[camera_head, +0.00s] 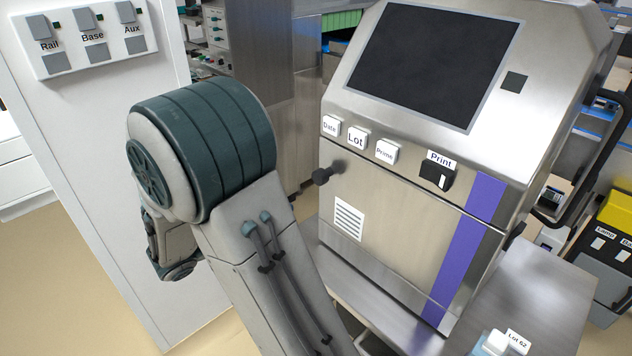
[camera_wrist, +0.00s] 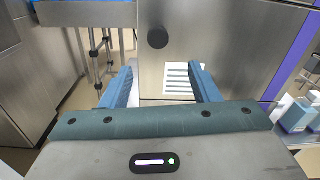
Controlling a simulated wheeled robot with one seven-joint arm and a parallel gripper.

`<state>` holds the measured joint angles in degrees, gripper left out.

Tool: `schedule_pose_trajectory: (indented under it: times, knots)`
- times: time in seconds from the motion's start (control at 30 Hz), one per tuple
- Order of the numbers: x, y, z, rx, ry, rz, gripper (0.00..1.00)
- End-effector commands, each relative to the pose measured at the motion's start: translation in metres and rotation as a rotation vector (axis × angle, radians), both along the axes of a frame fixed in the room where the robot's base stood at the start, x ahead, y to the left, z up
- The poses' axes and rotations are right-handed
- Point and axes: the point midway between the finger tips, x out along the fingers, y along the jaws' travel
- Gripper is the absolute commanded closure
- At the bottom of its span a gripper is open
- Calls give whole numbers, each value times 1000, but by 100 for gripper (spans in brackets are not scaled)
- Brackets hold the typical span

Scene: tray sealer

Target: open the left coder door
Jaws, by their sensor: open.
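The coder (camera_head: 430,130) is a silver machine with a dark screen and a purple stripe. Its lower front panel (camera_head: 395,230) looks shut and carries a black round knob (camera_head: 322,176) near its upper left corner and a white slotted label (camera_head: 349,219). I cannot tell from the pictures whether this panel is the left door. In the wrist view the knob (camera_wrist: 158,38) stands above and beyond the gap between my fingers. My gripper (camera_wrist: 163,85) is open and empty, with its blue fingers to either side of the label. In the head view my arm hides the gripper.
Buttons marked Date, Lot and Prime (camera_head: 357,138) and a Print switch (camera_head: 437,174) sit above the panel. A white post with Rail, Base and Aux switches (camera_head: 92,38) stands at left. A Lot 62 item (camera_head: 505,342) lies on the metal table (camera_head: 530,290).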

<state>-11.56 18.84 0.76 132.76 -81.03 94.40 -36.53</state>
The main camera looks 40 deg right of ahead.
Motion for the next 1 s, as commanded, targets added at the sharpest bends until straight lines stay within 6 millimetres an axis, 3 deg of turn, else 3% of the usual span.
schedule_pose_trajectory:
  times: [0.17, 0.7, 1.0]
  knots:
    - [3, -15, 1, -14, 9, 7, 44]
    - [8, -118, 0, -11, 7, 8, 44]
    - [9, -137, 0, -11, 6, 9, 44]
